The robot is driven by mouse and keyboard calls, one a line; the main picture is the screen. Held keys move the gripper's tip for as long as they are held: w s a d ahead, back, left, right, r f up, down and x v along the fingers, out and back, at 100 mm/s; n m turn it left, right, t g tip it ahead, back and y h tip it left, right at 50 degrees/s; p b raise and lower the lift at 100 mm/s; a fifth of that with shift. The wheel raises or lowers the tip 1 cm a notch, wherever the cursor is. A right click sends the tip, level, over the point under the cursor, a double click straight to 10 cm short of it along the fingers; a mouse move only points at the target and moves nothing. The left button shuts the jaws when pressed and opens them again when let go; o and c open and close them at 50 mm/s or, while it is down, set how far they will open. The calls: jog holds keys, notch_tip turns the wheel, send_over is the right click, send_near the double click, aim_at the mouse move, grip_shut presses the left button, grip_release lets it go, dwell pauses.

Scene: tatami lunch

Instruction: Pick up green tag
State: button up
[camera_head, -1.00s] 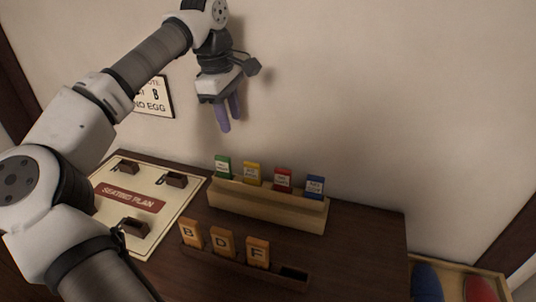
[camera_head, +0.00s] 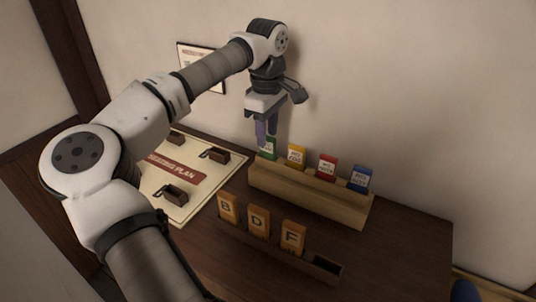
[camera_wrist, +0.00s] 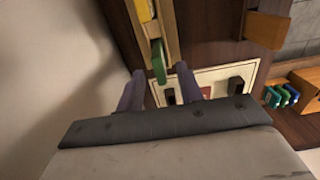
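The green tag (camera_head: 268,148) stands upright at the left end of the light wooden rack, beside the yellow, red and blue tags. My gripper (camera_head: 266,133) is just above it, pointing down, and its purple fingers cover part of the tag's top in the head view. In the wrist view the green tag (camera_wrist: 158,62) lies ahead of the gap between the two spread fingers (camera_wrist: 160,88). The gripper is open, and nothing is held between the fingers. I cannot tell whether a finger touches the tag.
The wooden rack (camera_head: 310,196) also holds the yellow tag (camera_head: 296,156), red tag (camera_head: 327,167) and blue tag (camera_head: 361,179). In front, a dark holder (camera_head: 325,268) carries orange tags B, D and F. The seating plan board (camera_head: 185,207) with small dark holders lies left. The wall rises close behind.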

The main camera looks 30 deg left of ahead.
aim_at(268, 136)
notch_tip(268, 136, down, 4)
jog(key=b, duration=0.2)
jog(key=shift+d+b, duration=0.1)
jog(key=shift+b, duration=0.2)
grip_shut()
jog(key=shift+r, duration=0.1)
